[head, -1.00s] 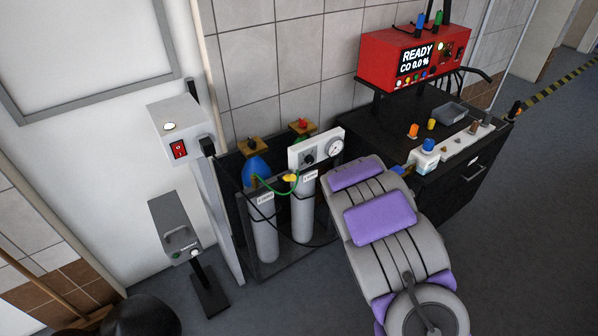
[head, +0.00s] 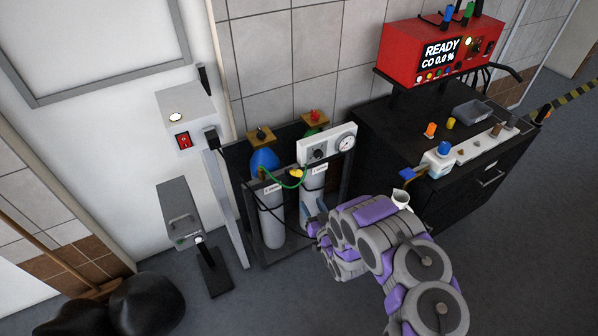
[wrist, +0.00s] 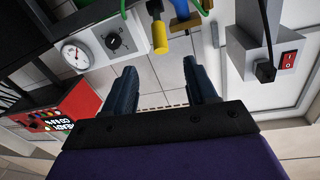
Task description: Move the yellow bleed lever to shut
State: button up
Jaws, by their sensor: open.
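The yellow bleed lever (head: 297,173) is small and sits at the top of the right-hand grey cylinder, below the white gauge panel. In the wrist view the yellow lever (wrist: 159,37) points toward me, beyond and between the fingertips, and nothing touches it. My gripper (wrist: 162,72) is open and empty, with its two dark blue fingers spread apart. In the head view my gripper (head: 314,212) is in front of the right-hand cylinder, below the lever, partly hidden by my arm.
The gauge panel (head: 327,146) is next to the lever, with a green hose (head: 290,184) close by. Two grey cylinders (head: 272,221) stand in a dark rack. A box with a red switch (head: 184,140) is at the left. A black cabinet (head: 400,120) stands at the right.

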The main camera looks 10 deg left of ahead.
aim_at(296, 174)
jog(key=b+x, duration=0.3)
jog(key=x, duration=1.1)
jog(key=shift+w+a+f, duration=0.1)
jog(key=shift+w+a, duration=0.05)
jog(key=shift+w, duration=1)
jog(key=shift+w+a+b, duration=0.2)
jog(key=shift+a+b, duration=0.05)
jog(key=shift+b, duration=0.05)
jog(key=shift+a, duration=0.2)
jog(key=shift+d, duration=0.15)
grip_shut()
